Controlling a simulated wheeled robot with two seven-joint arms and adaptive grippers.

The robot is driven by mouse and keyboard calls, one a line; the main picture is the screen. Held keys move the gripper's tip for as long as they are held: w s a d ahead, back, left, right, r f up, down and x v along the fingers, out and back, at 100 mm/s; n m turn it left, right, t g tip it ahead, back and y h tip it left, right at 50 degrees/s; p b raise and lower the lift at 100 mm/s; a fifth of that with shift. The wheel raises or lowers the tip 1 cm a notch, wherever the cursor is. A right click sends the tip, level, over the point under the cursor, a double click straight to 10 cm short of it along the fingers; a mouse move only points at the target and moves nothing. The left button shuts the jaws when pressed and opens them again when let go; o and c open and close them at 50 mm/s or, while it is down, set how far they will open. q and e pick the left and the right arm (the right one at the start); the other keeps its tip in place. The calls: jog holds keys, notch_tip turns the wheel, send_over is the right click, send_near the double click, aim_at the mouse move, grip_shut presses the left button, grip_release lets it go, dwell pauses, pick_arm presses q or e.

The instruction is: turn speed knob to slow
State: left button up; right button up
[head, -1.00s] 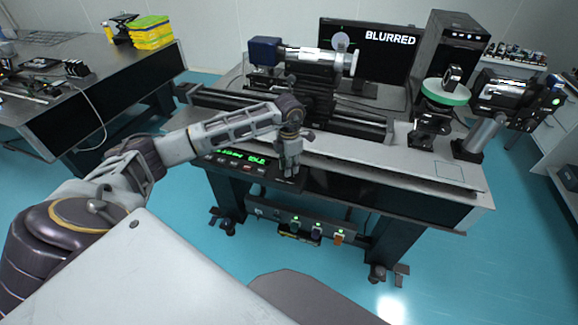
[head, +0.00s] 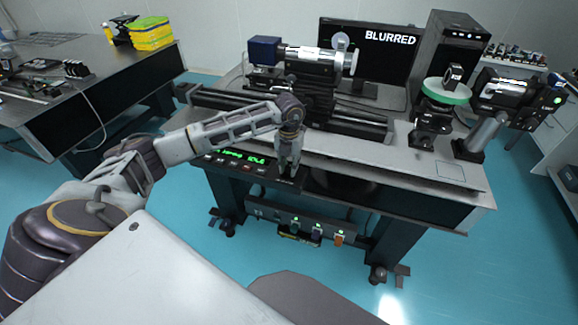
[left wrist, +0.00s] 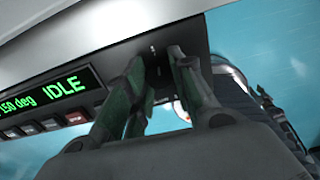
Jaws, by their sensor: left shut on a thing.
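My left gripper (head: 288,172) points down at the right end of the black control panel (head: 222,163) on the front edge of the optical table. In the left wrist view its two fingers (left wrist: 160,62) close in at the panel face, right of the display. The speed knob is hidden between the fingertips, and the gripper is shut on it. I cannot read the knob's setting. The panel's green display (left wrist: 45,95) ends in "150 deg IDLE", with a row of small buttons (left wrist: 45,125) below it. My right gripper is not in view.
The optical table (head: 440,172) carries a rail stage with a lens barrel (head: 318,60). A monitor (head: 385,40) behind reads "BLURRED". A lower panel with lit knobs (head: 317,231) hangs under the table's front edge. Another table (head: 100,90) stands at left.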

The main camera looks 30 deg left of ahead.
aim_at(289, 167)
pick_arm(q)
jog(key=shift+n, duration=1.4)
jog(key=o, duration=0.8)
jog(key=shift+c, duration=0.2)
jog(key=shift+r, duration=0.75)
notch_tip(289, 167, up, 10)
jog(key=shift+r, duration=0.25)
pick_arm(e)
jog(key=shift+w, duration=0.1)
